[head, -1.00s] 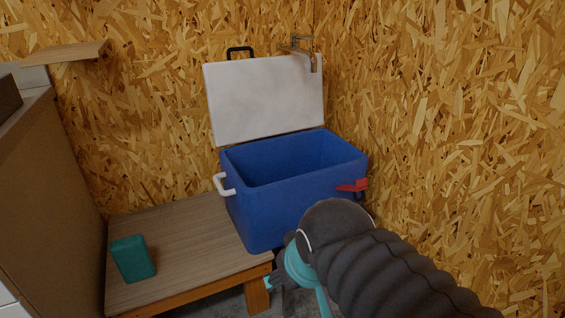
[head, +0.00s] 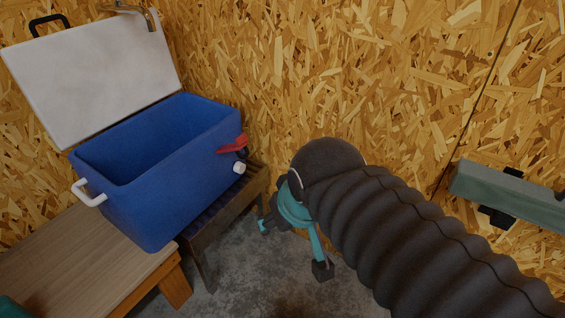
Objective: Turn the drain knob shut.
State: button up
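A blue cooler (head: 160,190) with its white lid (head: 95,75) raised stands at the left in the head view. A small white round drain knob (head: 239,167) sticks out low on its right end, below a red handle (head: 233,144). I cannot tell from its shape how far the knob is turned. My gripper (head: 292,247) has teal fingers with dark tips. The fingers are spread wide with nothing between them. It is to the right of the knob and lower in the picture, apart from the cooler, above the grey floor.
The cooler rests on a plank bench (head: 85,262), with a dark slatted stand (head: 215,215) under its right end. A chipboard wall (head: 350,80) stands behind. A grey-green beam (head: 510,195) with a black bracket is at the right. Grey floor (head: 240,265) shows between bench and arm.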

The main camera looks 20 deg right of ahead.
aim_at(239, 167)
jog(key=k, duration=0.5)
jog(key=u, duration=1.6)
jog(key=i, duration=0.95)
jog(key=z, duration=2.25)
